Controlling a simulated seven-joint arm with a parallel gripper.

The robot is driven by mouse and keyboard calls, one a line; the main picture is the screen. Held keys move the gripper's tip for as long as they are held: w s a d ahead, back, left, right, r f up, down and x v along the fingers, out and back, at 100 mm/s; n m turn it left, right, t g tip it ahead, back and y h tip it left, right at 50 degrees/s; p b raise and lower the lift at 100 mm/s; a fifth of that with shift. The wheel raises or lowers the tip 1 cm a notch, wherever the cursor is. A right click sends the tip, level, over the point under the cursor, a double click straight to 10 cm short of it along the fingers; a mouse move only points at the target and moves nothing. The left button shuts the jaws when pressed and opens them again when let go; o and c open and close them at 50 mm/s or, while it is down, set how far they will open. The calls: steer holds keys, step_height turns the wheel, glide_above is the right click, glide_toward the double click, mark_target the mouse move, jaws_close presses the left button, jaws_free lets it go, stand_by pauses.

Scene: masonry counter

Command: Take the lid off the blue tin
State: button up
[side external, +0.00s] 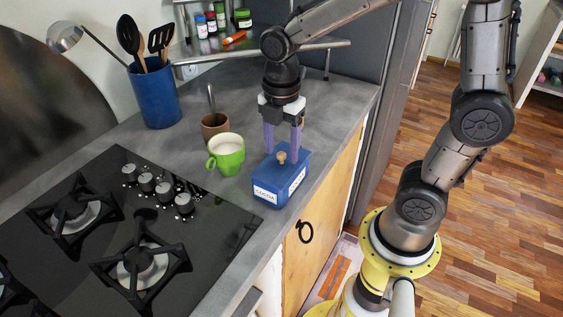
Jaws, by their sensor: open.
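The blue tin (270,195) stands on the grey counter near its front edge, with white labels, one reading "COCOA". Its blue lid (269,170) is on top and has a small tan knob (281,157). My gripper (283,152) points down over the lid, with its two purple fingers apart. One finger is behind and left of the knob, the other to its right. I cannot tell whether the fingertips touch the lid.
A green mug (227,154) with pale contents stands just left of the tin. Behind it is a brown cup (214,128) with a handle sticking up. A blue utensil crock (155,95) stands at the back left. A black gas hob (110,235) fills the front left. Clear counter lies behind the tin.

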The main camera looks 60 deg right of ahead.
steer(key=shift+f, duration=0.25)
jaws_close()
steer(key=shift+r, duration=0.2)
